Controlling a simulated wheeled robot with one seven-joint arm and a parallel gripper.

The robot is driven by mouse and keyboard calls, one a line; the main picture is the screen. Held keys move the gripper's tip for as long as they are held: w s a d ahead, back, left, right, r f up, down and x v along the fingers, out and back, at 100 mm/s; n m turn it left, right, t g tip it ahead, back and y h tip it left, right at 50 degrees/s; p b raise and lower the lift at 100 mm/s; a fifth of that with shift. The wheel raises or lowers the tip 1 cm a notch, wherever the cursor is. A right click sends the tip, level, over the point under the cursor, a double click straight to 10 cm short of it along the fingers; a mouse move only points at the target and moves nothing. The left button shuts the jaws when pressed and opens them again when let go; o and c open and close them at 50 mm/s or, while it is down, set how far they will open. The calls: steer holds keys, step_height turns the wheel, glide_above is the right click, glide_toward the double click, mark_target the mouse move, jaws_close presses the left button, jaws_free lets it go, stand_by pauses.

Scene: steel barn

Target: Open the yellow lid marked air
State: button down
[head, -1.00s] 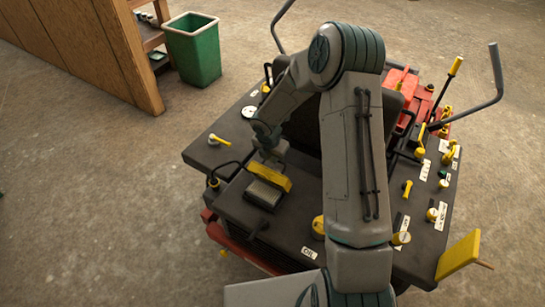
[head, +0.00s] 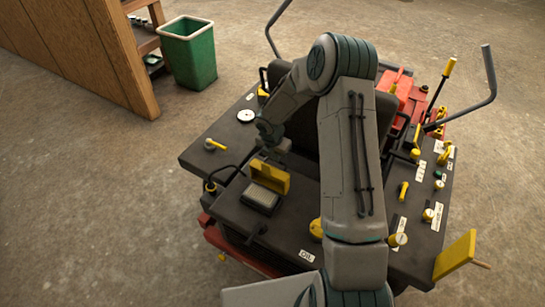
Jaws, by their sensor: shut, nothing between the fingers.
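The yellow lid (head: 270,177) stands raised, nearly upright, at the back edge of a small dark box on the machine's deck. Below it the box's pale grey ribbed filter (head: 261,196) lies uncovered. No "air" marking is readable on the lid at this size. My gripper (head: 279,149) is just behind and above the lid's top edge, shut and empty. Its fingertips are small and partly hidden, so I cannot tell whether they touch the lid.
The dark machine deck (head: 220,160) carries a black seat (head: 310,125), yellow knobs and levers, and an oil cap (head: 316,229) near my arm. Two long grey handles rise at the back. A green bin (head: 188,58) and wooden partition (head: 75,45) stand left. The concrete floor at left is clear.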

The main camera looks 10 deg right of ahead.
steer(key=shift+w+d+f, duration=0.85)
steer(key=shift+w+d, duration=0.05)
steer(key=shift+w, duration=0.1)
